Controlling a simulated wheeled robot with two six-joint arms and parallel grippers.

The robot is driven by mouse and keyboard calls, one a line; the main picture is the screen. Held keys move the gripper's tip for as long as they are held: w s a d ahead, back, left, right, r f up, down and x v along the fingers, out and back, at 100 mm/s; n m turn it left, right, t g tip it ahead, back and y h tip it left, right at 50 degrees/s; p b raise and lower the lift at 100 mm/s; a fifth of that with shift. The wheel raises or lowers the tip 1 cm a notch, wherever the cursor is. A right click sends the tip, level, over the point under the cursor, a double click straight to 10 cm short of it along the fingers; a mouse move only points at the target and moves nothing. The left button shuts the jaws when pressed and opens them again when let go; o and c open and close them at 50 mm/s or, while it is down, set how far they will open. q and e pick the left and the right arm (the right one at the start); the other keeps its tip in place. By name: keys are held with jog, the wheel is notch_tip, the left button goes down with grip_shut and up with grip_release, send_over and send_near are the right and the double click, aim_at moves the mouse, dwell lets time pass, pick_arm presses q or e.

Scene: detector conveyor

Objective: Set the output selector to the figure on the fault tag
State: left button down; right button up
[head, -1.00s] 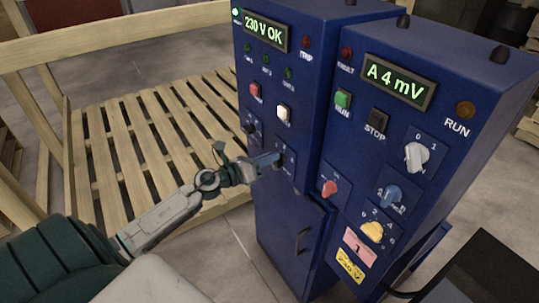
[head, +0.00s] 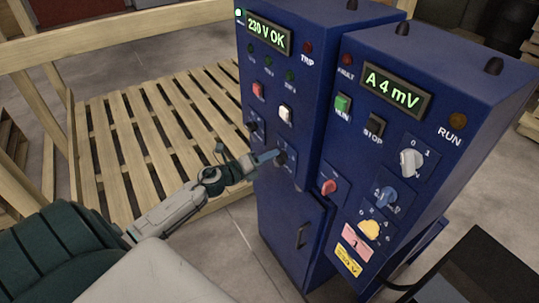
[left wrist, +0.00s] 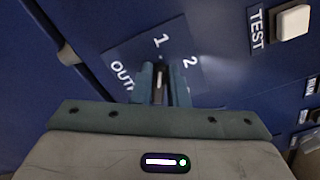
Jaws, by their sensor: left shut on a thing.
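The output selector (head: 290,161) is a small dark knob low on the left blue cabinet. In the left wrist view its plate (left wrist: 118,58) shows the figures 1 and 2 and part of the word OUT. My left gripper (head: 279,156) is shut on the knob; it also shows in the left wrist view (left wrist: 160,84). The fingers hide most of the knob. Their gap lines up roughly under the 1, but the pointer itself is not clear. The pink fault tag (head: 356,242) on the right cabinet carries a small figure that looks like 1. My right gripper is out of view.
The left cabinet's display (head: 269,35) reads 230 V OK; the right one (head: 391,90) reads A 4 mV. A white TEST button (left wrist: 292,22) and another dark knob (head: 254,128) are close to the selector. A slatted wooden pallet (head: 150,135) lies to the left.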

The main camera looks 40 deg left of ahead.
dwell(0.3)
pick_arm(q)
jog(key=c, duration=1.4)
grip_release()
jog(key=shift+c, duration=0.2)
jog(key=shift+s+a+f, duration=0.1)
